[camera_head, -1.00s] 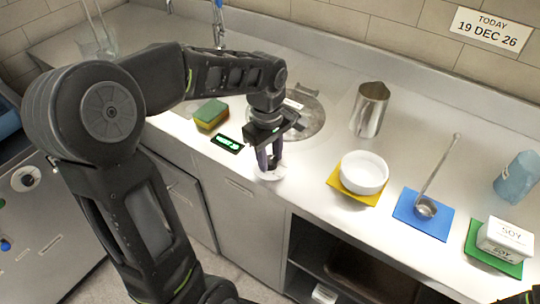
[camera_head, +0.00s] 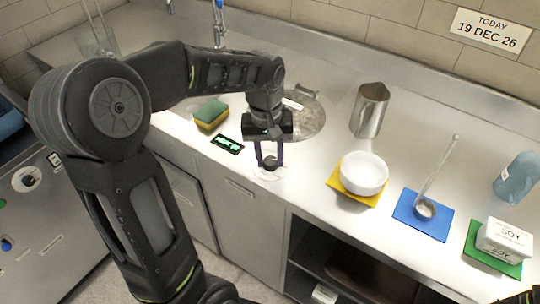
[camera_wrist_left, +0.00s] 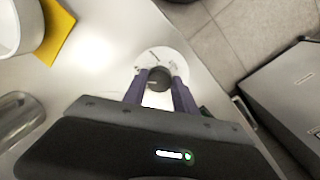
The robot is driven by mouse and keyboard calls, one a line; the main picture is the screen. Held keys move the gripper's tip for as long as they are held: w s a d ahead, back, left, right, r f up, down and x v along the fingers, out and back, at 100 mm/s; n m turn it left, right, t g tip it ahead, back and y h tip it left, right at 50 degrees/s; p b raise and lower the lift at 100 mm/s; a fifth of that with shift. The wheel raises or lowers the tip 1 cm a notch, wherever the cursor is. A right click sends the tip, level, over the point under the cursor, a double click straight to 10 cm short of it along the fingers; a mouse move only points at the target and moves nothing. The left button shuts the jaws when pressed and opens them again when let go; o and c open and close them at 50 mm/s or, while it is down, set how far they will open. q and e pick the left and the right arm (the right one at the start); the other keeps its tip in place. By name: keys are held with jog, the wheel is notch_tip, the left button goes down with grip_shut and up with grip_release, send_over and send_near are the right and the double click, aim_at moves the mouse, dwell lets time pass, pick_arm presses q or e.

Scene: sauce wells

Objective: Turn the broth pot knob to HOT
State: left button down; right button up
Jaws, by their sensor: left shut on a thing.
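The broth pot knob (camera_wrist_left: 159,84) is a small dark knob on a round white dial plate (camera_wrist_left: 152,58) at the counter's front edge. The dial plate also shows in the head view (camera_head: 270,173). My left gripper (camera_wrist_left: 160,82) points down over the dial, with its two purple fingers on either side of the knob and shut on it. It also shows in the head view (camera_head: 269,162). The dial's markings are too small to read. The round metal pot lid (camera_head: 308,116) is set in the counter behind my gripper, partly hidden by my arm. My right gripper is not clearly shown.
A black display with green marks (camera_head: 228,144) and a sponge (camera_head: 211,114) lie left of the gripper.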

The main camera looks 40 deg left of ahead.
aim_at(272, 159)
pick_arm(q)
jog(key=m, duration=0.7)
jog(key=shift+p, duration=0.35)
jog(key=m, duration=0.6)
jog(key=shift+w+r+m+g+p, duration=0.1)
jog(key=shift+m+g+p, duration=0.2)
jog(key=shift+m+g, duration=0.1)
jog(key=m, duration=0.6)
jog(key=shift+p, duration=0.4)
jog(key=m+p, duration=0.1)
jog(key=m, duration=0.6)
jog(key=shift+y, duration=0.3)
jog(key=c, duration=1)
grip_release()
jog(key=shift+d, duration=0.1)
jog(key=shift+w+r, duration=0.15)
jog(key=shift+r, duration=1.8)
jog(key=shift+w+r, duration=0.1)
jog(key=shift+r, duration=1.8)
